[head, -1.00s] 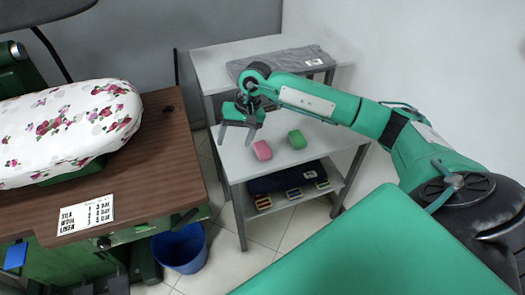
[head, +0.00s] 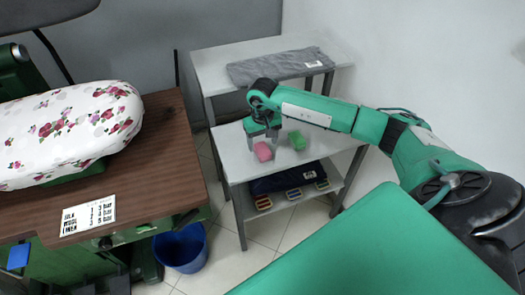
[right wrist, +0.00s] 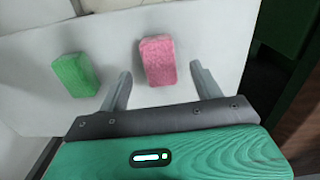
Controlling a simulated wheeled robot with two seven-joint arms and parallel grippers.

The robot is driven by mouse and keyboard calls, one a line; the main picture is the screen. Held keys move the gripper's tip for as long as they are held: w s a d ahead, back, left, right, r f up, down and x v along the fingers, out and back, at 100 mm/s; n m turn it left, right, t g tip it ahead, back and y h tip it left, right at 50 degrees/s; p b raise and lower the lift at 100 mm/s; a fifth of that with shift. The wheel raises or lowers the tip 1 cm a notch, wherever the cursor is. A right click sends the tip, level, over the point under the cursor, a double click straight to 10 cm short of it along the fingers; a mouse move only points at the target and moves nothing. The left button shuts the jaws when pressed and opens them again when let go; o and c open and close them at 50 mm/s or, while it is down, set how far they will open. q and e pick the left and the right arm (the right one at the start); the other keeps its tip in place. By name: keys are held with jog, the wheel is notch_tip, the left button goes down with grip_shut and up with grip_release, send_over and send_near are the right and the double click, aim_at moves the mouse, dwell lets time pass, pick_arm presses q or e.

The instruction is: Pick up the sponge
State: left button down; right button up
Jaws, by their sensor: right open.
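A pink sponge (head: 263,152) lies on the middle shelf (head: 232,166) of a grey rack in the head view. A green sponge (head: 297,140) lies to its right on the same shelf. My right gripper (head: 261,141) is open and points down close over the pink sponge. In the right wrist view the pink sponge (right wrist: 158,60) shows ahead of and between the two fingers (right wrist: 160,88), and I see no grip on it. The green sponge (right wrist: 76,75) lies outside the fingers, to the left. My left gripper is not in view.
A blue bin (head: 180,249) and a wooden table (head: 160,150) stand at the left.

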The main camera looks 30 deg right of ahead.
aim_at(262, 148)
notch_tip(262, 148, down, 4)
jog(key=shift+w+f+p, duration=0.1)
jog(key=shift+f+p, duration=0.1)
jog(key=shift+p, duration=0.25)
jog(key=shift+c, duration=0.5)
jog(key=c, duration=0.9)
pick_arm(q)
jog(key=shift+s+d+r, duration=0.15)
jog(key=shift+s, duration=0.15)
pick_arm(e)
jog(key=shift+c, duration=0.2)
